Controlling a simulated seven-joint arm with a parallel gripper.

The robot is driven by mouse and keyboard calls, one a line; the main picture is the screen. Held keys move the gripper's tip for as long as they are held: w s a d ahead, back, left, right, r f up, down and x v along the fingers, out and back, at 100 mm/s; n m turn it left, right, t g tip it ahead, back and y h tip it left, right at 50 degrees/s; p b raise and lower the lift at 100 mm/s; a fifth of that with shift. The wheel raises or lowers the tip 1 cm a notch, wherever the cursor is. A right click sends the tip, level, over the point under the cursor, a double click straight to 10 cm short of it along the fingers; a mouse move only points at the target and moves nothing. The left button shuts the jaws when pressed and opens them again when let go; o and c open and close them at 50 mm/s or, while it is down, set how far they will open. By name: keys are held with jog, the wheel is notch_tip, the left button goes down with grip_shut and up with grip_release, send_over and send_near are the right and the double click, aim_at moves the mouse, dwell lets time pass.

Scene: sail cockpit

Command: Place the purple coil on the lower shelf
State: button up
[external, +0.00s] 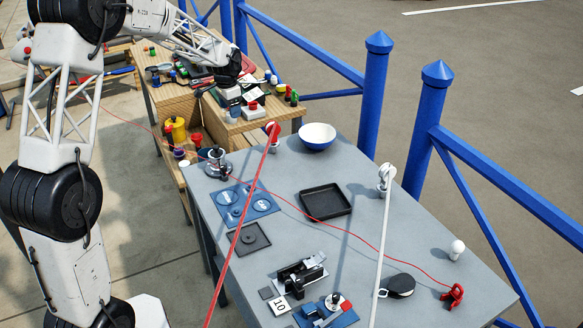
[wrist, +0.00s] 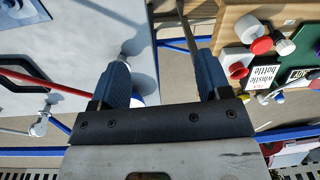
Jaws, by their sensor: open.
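I cannot pick out a purple coil for certain in either view. In the external view the wooden bench has a lower shelf (external: 181,177), bearing a yellow item (external: 175,131), a red item (external: 197,140) and a small dark bluish item (external: 179,154) too small to identify. My gripper (external: 231,88) is over the wooden bench's upper top, near its right side, above the shelf level. In the wrist view my gripper (wrist: 163,78) is open, with its two blue-grey fingers apart and nothing between them.
The grey table (external: 290,225) carries a white-and-blue bowl (external: 317,137), a black tray (external: 326,202) and a winch (external: 217,162). A red rope (external: 241,228) and a white rope (external: 380,245) cross it. Blue railings (external: 374,95) stand behind. Labelled cards (wrist: 263,73) and colourful items crowd the wooden bench.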

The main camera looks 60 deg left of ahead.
jog(key=s+d+r, duration=0.2)
jog(key=d+r, duration=0.2)
jog(key=d, duration=0.8)
jog(key=s+d+r+t, duration=0.15)
jog(key=d+r, duration=0.25)
jog(key=d, duration=0.7)
jog(key=s+d+r+g, duration=0.15)
jog(key=d+r, duration=0.35)
jog(key=d, duration=0.7)
jog(key=s+d+f+m+t, duration=0.1)
jog(key=s+d+f+t, duration=0.1)
jog(key=s+d, duration=2)
jog(key=shift+s+h, duration=0.4)
jog(key=shift+s, duration=0.05)
